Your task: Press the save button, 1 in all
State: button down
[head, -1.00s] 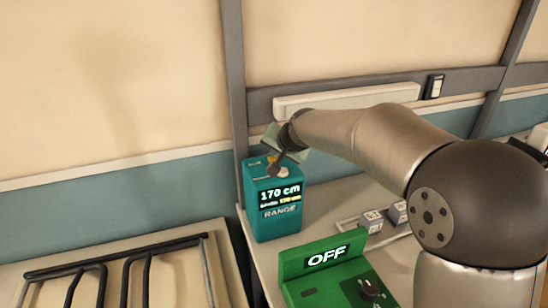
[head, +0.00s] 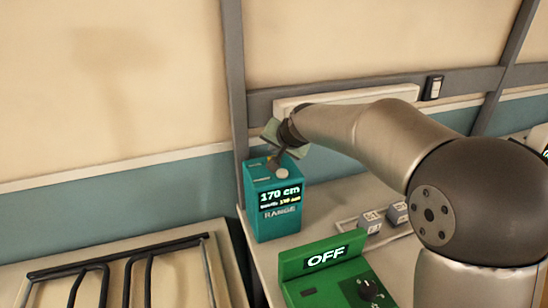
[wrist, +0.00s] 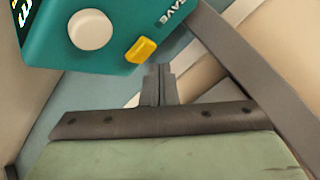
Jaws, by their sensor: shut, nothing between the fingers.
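The teal range box (head: 256,212) stands upright at the far left corner of the bench; its screen reads "170 cm" with a smaller, hard-to-read line below. In the wrist view, the box top carries a yellow button (wrist: 141,50) beside the lettering "SAVE", and a round white knob (wrist: 90,30). The knob also shows in the head view (head: 282,174). My gripper (wrist: 158,72) is shut and empty, its fingertips just beside the yellow button, with a small gap in the picture. In the head view my gripper (head: 274,164) is over the box top, partly hiding the button area.
A green box (head: 296,268) with an "OFF" screen and a black dial stands in front, to the right. Small grey blocks (head: 371,219) lie behind it. A rack with black bars (head: 115,262) is at the left. A wall and post stand close behind the teal box.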

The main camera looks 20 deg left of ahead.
jog(key=shift+r+p, duration=1.7)
jog(key=shift+r, duration=0.85)
jog(key=shift+f, duration=0.1)
jog(key=s+d+f+g+h, duration=0.1)
jog(key=s+d, duration=0.2)
jog(key=d, duration=0.4)
jog(key=s+d+f+h, duration=0.1)
jog(key=s+d, duration=0.2)
jog(key=d, duration=0.3)
jog(key=s+d+f+g+h, duration=0.1)
jog(key=s+d+f, duration=0.2)
jog(key=s+d, duration=0.4)
jog(key=s+d+f+g+h, duration=0.1)
jog(key=s+d+f+g, duration=0.1)
jog(key=s+d, duration=0.6)
jog(key=s+d+f+g+h, duration=0.2)
jog(key=s+d+f, duration=0.2)
jog(key=s+d, duration=0.3)
jog(key=s, duration=0.5)
jog(key=shift+d+f+n, duration=0.2)
jog(key=shift+f+n, duration=0.05)
jog(key=shift+n, duration=0.05)
